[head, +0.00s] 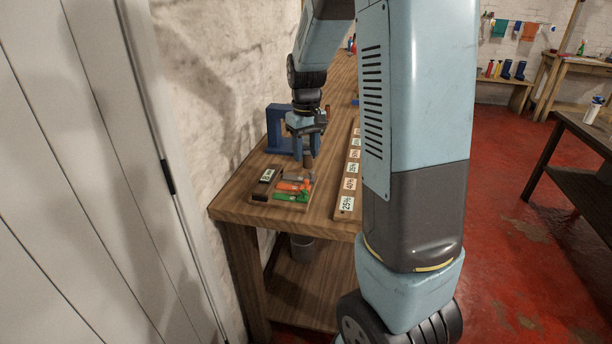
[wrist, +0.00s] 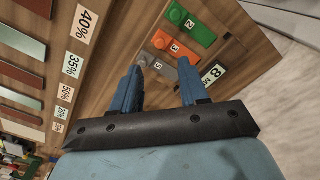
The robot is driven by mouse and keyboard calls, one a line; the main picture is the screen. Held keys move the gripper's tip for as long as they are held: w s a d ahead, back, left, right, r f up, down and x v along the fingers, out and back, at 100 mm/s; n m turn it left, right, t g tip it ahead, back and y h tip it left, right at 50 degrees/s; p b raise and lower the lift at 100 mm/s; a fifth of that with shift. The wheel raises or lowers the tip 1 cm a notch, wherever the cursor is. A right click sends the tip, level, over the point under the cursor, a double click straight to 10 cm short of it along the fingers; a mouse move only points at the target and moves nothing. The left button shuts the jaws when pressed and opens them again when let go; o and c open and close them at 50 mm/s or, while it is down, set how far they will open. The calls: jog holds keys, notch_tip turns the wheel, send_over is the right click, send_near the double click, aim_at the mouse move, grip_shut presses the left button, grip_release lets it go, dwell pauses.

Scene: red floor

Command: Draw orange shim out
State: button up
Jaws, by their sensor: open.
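The orange shim (head: 290,186) lies on a small wooden board (head: 262,198) near the end of the workbench, between a grey shim (head: 297,178) and a green shim (head: 288,197). In the wrist view the orange shim (wrist: 173,47) has a round knob at one end and a white label reading 3. The green shim (wrist: 189,25) is above it and the grey shim (wrist: 169,69) below it. My gripper (wrist: 158,90) is open and empty, its blue fingers apart near the grey shim. In the head view my gripper (head: 308,166) is just above the board's back side.
A dark block labelled 8 (head: 263,182) is on the board beside the shims. A blue stand (head: 280,130) is behind my gripper. A long rack with percentage labels (head: 345,204) runs along the bench's right side. A white wall is at the left.

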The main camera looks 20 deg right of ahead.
aim_at(306, 180)
notch_tip(306, 180, down, 8)
jog(key=shift+f, duration=0.25)
grip_shut()
dwell(0.6)
